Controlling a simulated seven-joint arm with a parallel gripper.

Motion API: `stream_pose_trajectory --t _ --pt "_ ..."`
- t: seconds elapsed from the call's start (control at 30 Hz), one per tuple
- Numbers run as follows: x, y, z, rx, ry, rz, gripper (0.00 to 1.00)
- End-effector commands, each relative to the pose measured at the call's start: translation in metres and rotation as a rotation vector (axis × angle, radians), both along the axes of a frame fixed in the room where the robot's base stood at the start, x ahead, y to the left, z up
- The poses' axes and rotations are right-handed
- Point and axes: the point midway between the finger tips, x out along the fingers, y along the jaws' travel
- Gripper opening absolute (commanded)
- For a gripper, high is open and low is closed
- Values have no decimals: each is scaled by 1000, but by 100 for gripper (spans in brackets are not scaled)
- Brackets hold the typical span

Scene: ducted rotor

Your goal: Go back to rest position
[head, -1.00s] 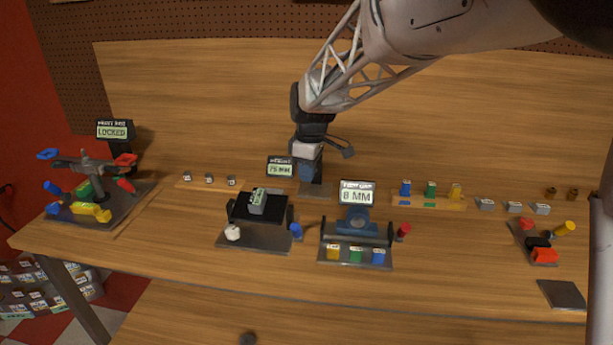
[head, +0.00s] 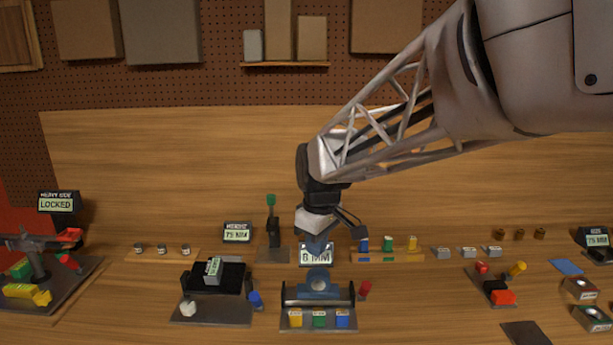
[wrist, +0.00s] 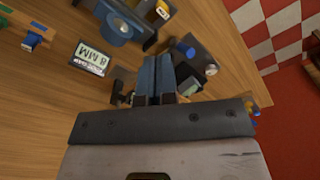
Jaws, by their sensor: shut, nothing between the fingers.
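My gripper (head: 317,246) is at the middle of the bench in the head view, in front of the board reading 8 MM (head: 316,258) and hiding part of it. In the wrist view, my gripper's two blue fingers (wrist: 156,78) lie side by side, closed, with nothing between them. The 8 MM board also shows in the wrist view (wrist: 90,58), left of the fingers. The fingers appear above the bench, but their exact height cannot be told.
A blue fixture (head: 319,284) stands before the gripper, with yellow, green and blue blocks in front. A black fixture (head: 215,277) is to its left. A post with a green top (head: 271,200) stands behind left. A rotor stand (head: 38,262) is far left. Bare bench lies at right (head: 420,300).

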Motion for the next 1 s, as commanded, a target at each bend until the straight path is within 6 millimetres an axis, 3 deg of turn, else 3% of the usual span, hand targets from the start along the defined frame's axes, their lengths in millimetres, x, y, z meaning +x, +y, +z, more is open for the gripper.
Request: stream_pose_trajectory --t 0.2,0.5,0.8,1.0 --pt "-53 -49 10 8 -29 -206 0" --pt "-127 -102 7 23 -66 -486 0" --pt "-203 -143 -8 45 -105 -762 0" --pt "-242 -159 -21 60 -127 -906 0"
